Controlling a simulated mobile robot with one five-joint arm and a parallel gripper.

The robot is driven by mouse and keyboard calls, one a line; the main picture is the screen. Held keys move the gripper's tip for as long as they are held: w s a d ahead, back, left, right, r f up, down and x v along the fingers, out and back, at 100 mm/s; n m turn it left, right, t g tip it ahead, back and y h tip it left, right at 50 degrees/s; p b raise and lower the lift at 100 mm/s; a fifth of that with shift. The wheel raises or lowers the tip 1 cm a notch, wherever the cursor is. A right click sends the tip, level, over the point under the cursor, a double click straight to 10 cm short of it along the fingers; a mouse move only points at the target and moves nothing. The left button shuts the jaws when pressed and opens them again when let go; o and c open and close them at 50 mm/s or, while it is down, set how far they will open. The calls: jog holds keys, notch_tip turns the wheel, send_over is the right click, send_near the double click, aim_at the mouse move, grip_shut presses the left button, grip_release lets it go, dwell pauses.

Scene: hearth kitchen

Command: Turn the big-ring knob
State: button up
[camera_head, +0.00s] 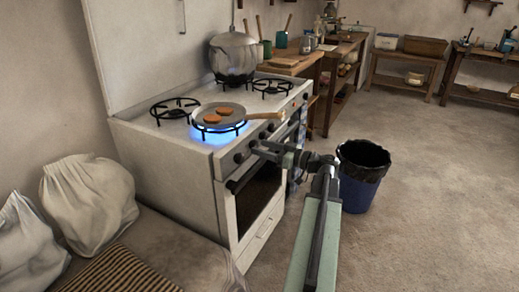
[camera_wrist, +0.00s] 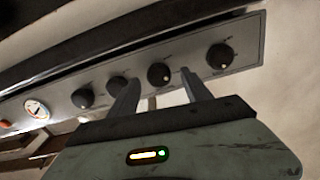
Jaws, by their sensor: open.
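A row of round black knobs runs along the stove's front panel. In the wrist view they are a far-left knob (camera_wrist: 82,98), a second knob (camera_wrist: 117,87), a third knob (camera_wrist: 158,74) and a far-right knob (camera_wrist: 220,56). No label tells me which is the big-ring knob. My gripper (camera_wrist: 159,78) is open and empty. Its fingertips lie left and right of the third knob in the picture; I cannot tell whether they touch it. In the head view my gripper (camera_head: 258,149) is at the panel, hiding some knobs. One knob (camera_head: 238,158) shows left of it.
A pan (camera_head: 228,110) with orange patties sits over a lit blue flame (camera_head: 205,140), its handle reaching toward the front edge. A large pot (camera_head: 233,52) stands on a back burner. A blue bin (camera_head: 360,190) stands right of my arm. A round gauge (camera_wrist: 36,108) is on the panel.

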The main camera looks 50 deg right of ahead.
jog(key=shift+w+a, duration=0.1)
jog(key=shift+w, duration=0.45)
jog(key=c, duration=1.2)
jog(key=shift+a+f, duration=0.1)
jog(key=shift+a, duration=0.5)
grip_shut()
jog(key=shift+d, duration=0.4)
jog(key=shift+d+m, duration=0.1)
jog(key=shift+m, duration=0.4)
jog(key=m, duration=0.6)
jog(key=shift+m, duration=0.3)
jog(key=m, duration=0.6)
jog(key=shift+m, duration=0.4)
